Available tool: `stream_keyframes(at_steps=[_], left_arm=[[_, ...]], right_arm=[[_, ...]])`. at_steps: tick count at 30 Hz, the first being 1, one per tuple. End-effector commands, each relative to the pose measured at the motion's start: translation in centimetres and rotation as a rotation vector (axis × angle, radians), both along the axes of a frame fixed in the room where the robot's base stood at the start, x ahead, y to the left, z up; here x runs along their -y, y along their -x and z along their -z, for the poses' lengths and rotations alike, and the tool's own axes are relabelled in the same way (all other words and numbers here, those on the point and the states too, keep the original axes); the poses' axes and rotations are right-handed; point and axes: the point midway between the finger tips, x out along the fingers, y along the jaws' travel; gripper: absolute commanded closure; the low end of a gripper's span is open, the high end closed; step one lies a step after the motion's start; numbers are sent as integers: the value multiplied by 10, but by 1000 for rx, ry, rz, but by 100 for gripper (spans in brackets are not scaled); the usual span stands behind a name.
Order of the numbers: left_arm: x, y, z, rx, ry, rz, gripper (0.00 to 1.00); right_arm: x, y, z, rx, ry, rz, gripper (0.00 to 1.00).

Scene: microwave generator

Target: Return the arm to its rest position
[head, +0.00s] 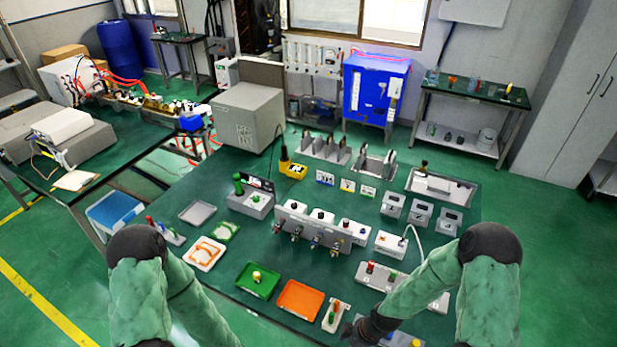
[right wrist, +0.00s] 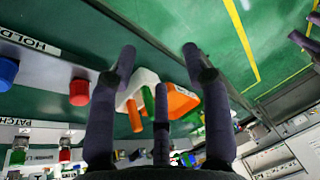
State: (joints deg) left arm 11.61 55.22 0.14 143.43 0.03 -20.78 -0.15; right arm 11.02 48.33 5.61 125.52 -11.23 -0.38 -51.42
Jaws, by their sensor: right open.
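My right arm reaches in from the right of the head view, its green forearm slanting down-left over the front of the green bench (head: 190,262). My right gripper (head: 362,332) is a dark shape low at the bench's front edge, partly cut off. In the right wrist view its purple fingers (right wrist: 160,58) are spread with nothing between the tips.
An orange tray (head: 299,300) and a green tray (head: 258,279) lie at the bench front. Valve blocks (head: 322,228) fill the middle. Purple pieces (right wrist: 302,40) at the wrist view's edge are unclear.

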Motion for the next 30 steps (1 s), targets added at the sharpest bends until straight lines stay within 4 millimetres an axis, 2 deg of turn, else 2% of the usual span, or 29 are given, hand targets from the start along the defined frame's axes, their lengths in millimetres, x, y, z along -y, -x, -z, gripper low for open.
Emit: stream_keyframes(at_steps=[1,6,17,18,26,30], left_arm=[[0,0,0,0,0,0,60],[0,0,0,0,0,0,60],[0,0,0,0,0,0,60],[0,0,12,1,0,0,60],[0,0,56,0,0,0,60],[0,0,86,0,0,0,60]], right_arm=[[-5,14,3,-45,-9,110,51],[-15,48,8,-176,-25,493,51],[-20,99,10,-367,-20,1058,51],[-20,96,21,-360,-22,1051,51],[-20,96,65,-359,-22,1044,51],[-20,96,96,-358,-22,1043,51]])
